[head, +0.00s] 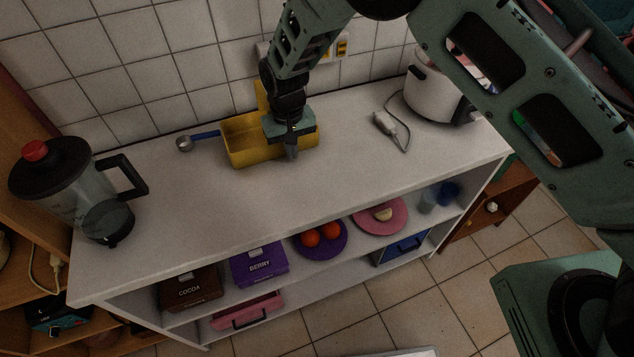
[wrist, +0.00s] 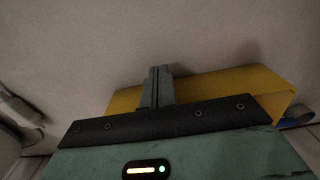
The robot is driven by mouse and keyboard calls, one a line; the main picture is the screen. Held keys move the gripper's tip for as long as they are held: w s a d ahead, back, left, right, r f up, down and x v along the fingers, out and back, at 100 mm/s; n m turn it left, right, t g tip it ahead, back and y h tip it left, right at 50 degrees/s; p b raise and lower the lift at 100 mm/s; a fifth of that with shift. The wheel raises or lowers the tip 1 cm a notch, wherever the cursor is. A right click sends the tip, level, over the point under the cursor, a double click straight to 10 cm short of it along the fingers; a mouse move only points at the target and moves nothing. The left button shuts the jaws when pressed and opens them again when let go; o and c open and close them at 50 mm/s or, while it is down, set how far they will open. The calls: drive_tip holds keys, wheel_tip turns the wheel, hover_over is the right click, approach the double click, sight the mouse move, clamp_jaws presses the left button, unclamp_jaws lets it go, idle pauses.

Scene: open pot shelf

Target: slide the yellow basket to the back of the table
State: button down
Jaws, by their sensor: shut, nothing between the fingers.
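The yellow basket (head: 240,149) stands on the white table top (head: 330,180), towards the wall side, left of the middle. My gripper (head: 291,153) points down at the basket's front side, right of its middle, with its fingers shut and empty. In the wrist view my gripper's fingers (wrist: 158,88) are together beside the yellow basket (wrist: 235,84); I cannot tell whether they touch it. The gripper hides part of the basket in both views.
A scoop with a blue handle (head: 204,135) lies left of the basket. A blender jug (head: 100,195) stands at the left end. A corded device (head: 385,123) and a white cooker (head: 432,92) are at right. The tiled wall (head: 130,60) rises behind; the table's front strip is clear.

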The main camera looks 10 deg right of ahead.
drive_tip(key=shift+w, duration=0.1)
idle(0.3)
drive_tip(key=shift+w+a, duration=0.15)
drive_tip(key=shift+w, duration=0.35)
drive_tip(key=shift+s, duration=0.3)
drive_tip(key=s+d+r+p, duration=0.1)
drive_tip(key=s+r+p, duration=0.3)
drive_tip(key=r, duration=0.5)
drive_tip(key=shift+s+d+p, duration=0.2)
drive_tip(key=shift+d+p, duration=0.05)
drive_tip(key=shift+p, duration=0.55)
idle(0.5)
idle(0.4)
